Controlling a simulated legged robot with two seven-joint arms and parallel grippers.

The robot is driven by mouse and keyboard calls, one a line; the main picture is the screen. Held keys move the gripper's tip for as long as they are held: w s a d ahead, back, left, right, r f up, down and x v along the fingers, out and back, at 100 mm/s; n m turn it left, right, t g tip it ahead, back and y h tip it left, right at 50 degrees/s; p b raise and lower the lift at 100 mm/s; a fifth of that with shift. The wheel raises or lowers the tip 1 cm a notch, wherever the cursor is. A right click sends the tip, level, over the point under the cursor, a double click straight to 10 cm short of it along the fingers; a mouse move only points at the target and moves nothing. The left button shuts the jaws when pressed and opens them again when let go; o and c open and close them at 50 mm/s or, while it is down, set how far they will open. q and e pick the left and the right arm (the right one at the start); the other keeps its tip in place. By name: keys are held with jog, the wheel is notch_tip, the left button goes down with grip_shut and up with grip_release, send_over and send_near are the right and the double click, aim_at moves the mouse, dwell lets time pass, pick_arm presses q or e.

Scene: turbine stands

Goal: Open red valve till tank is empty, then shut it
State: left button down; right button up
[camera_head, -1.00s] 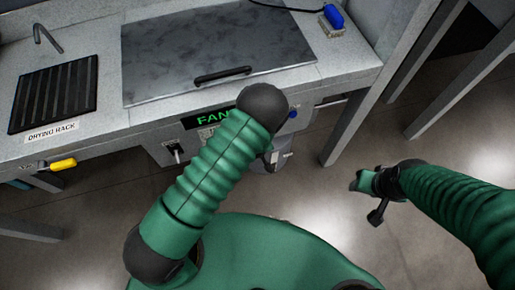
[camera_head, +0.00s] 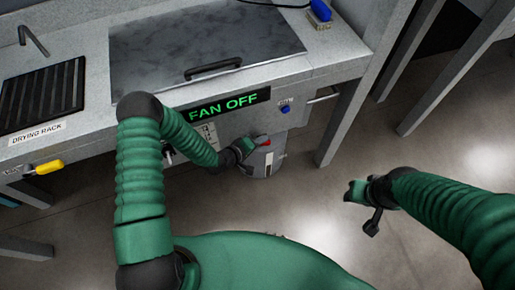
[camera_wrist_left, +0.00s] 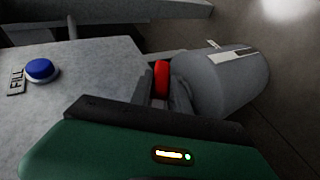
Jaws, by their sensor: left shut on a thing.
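The red valve (camera_head: 264,142) is on the grey cylindrical tank (camera_head: 262,165) below the counter's front edge. In the left wrist view the red valve (camera_wrist_left: 161,78) stands between my left fingers, with the tank (camera_wrist_left: 225,82) just to the right. My left gripper (camera_head: 246,147) reaches in from the left and is shut on the valve. The tank has a pale strip (camera_wrist_left: 230,53) with a dark mark; I cannot read a level from it. My right gripper (camera_head: 354,192) hangs over the floor, away from the tank; its finger opening is unclear.
A blue FILL button (camera_wrist_left: 41,70) is on the counter front near the tank, beside the green FAN OFF sign (camera_head: 228,105). A drying rack (camera_head: 42,90) and a yellow handle (camera_head: 49,167) are at left. A counter leg (camera_head: 338,133) stands right of the tank.

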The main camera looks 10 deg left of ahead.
pick_arm(q)
jog(key=t+h+b, duration=0.1)
jog(key=b, duration=0.1)
jog(key=r+n+t+h+b, duration=0.1)
jog(key=t+h+b, duration=0.1)
jog(key=b, duration=0.1)
jog(key=shift+w+d+r+n, duration=0.15)
jog(key=shift+w+r+n, duration=0.05)
jog(key=shift+w+n, duration=0.15)
jog(key=shift+r+n+t+h+b, duration=0.25)
jog(key=shift+r+t+h+b, duration=0.3)
jog(key=shift+t+b, duration=0.4)
jog(key=shift+r, duration=0.15)
jog(key=c, duration=1.2)
grip_release()
jog(key=shift+c, duration=0.2)
